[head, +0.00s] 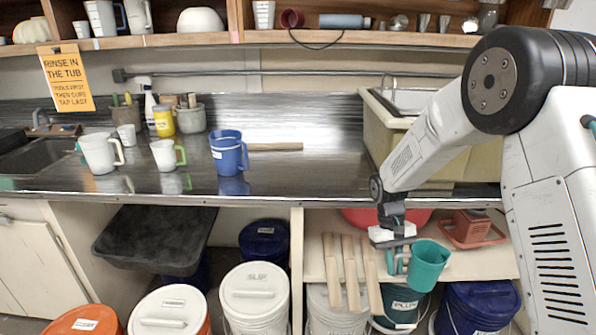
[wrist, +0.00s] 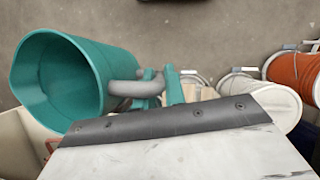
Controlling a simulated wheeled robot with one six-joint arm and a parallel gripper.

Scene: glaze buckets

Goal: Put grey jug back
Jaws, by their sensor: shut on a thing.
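My gripper (head: 397,262) is shut on the grey handle of a teal jug (head: 429,266). The jug hangs to the right of the jaws in the head view, in front of the lower shelf. In the wrist view the jug (wrist: 65,80) is at the left, its open mouth facing the camera, and my gripper's teal fingers (wrist: 160,88) close around the grey handle (wrist: 125,88). The jug I hold has a teal body, not a grey one. A greyish jug (head: 139,17) stands on the upper shelf, partly cut off by the frame's top.
The steel counter (head: 300,175) holds a blue jug (head: 228,154) and two whitish jugs (head: 101,155) (head: 165,155) at left. Wooden slats (head: 352,270) lean left of my gripper. Lidded buckets (head: 254,290) stand below. The counter's right middle is clear.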

